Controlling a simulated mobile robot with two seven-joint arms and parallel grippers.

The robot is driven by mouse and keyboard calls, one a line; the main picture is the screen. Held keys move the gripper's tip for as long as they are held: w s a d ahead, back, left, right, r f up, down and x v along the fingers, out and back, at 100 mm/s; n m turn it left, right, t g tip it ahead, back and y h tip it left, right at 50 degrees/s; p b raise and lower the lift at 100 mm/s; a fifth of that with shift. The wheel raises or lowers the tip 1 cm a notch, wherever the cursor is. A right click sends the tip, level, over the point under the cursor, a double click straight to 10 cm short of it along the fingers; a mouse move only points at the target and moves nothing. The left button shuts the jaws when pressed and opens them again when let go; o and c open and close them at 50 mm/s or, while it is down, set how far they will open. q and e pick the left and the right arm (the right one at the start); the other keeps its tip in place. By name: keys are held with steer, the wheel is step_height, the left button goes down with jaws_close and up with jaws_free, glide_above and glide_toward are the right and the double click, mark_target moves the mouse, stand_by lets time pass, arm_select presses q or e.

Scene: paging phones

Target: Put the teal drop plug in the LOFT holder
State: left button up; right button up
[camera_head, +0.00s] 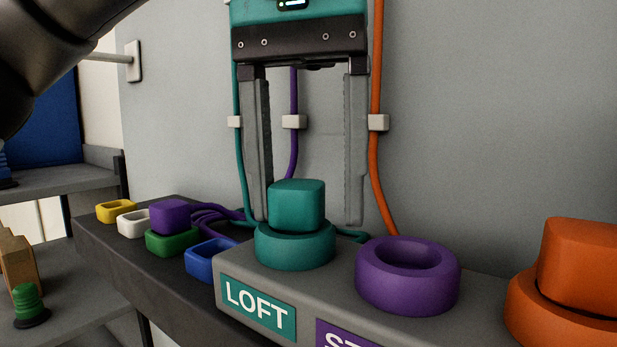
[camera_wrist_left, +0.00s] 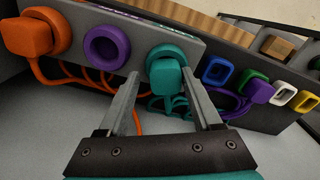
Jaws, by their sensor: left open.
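The teal drop plug (camera_head: 296,205) sits upright in the teal ring holder (camera_head: 294,250), above the LOFT label (camera_head: 258,307). The plug also shows in the left wrist view (camera_wrist_left: 167,76), with the ring around its base. My left gripper (camera_head: 306,220) points down at the plug, its fingers apart and its tips at about plug height. In the left wrist view the open fingertips (camera_wrist_left: 160,73) lie on either side of the plug, with visible gaps. The ring's inside is hidden by the plug. My right gripper is in neither view.
The purple holder (camera_head: 407,275) beside LOFT is empty. An orange plug (camera_head: 580,265) sits in its holder at the right. A purple plug (camera_head: 170,216) is at the green socket (camera_head: 172,242); blue (camera_head: 210,260), white (camera_head: 133,223) and yellow (camera_head: 114,211) sockets are empty. Cords hang along the wall.

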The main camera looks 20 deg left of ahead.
mark_target(303, 183)
arm_select(q)
steer(key=shift+a+f+g, duration=0.1)
steer(key=shift+f+g, duration=0.2)
steer(key=shift+f, duration=0.55)
steer(key=shift+s+r+p, duration=0.15)
steer(key=shift+r+p, duration=0.55)
steer(key=shift+r, duration=3.9)
